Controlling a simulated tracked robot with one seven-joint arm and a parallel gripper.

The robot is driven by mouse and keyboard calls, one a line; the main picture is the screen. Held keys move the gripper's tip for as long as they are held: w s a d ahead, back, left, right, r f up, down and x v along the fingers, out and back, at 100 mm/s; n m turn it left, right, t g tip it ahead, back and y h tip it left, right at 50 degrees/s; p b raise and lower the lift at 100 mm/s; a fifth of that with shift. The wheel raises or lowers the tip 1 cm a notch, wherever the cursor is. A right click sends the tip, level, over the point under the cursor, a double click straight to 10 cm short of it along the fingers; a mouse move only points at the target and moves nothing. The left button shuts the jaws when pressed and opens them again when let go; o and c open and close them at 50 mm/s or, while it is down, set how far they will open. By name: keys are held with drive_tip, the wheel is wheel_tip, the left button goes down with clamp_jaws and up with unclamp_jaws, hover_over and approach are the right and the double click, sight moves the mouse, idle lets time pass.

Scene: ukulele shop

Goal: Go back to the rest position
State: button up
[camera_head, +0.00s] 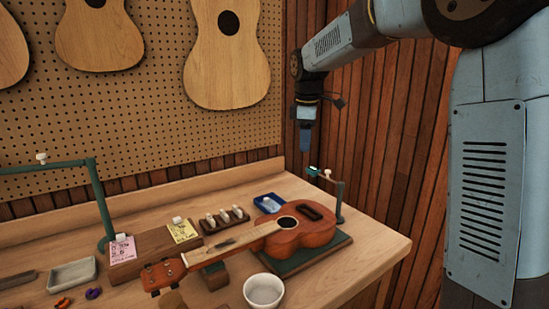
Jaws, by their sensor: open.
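My gripper (305,148) hangs below the arm's wrist at the upper right of the centre. It points down above the back right of the workbench and is open, with nothing seen in it. It is apart from the bench top. A brown ukulele (299,236) lies on the bench below it, its body on a dark green mat (338,249) and its neck pointing left. A small stand (340,199) with a white-tipped arm rises beside the ukulele, a little below my gripper.
A white bowl (263,291) stands at the front. A blue tray (269,202), a peg rack (224,219) and a wooden block (154,247) with notes are behind the ukulele. A green bar (45,168) spans the left. Guitar-shaped wooden bodies (227,60) hang on the pegboard.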

drive_tip(key=s+d+f+m+t, duration=0.1)
drive_tip(key=s+d+m, duration=0.3)
drive_tip(key=s, duration=0.7)
drive_tip(key=s+d+f+m+t, duration=0.1)
drive_tip(key=s+d+m, duration=0.4)
drive_tip(key=s, duration=0.6)
drive_tip(key=s+d+f+m+t, duration=0.1)
drive_tip(key=s+d+m, duration=0.4)
drive_tip(key=s, duration=0.6)
drive_tip(key=shift+d+m+t, duration=0.25)
drive_tip(key=shift+m+t, duration=0.05)
drive_tip(key=shift+m, duration=0.7)
drive_tip(key=shift+s, duration=0.1)
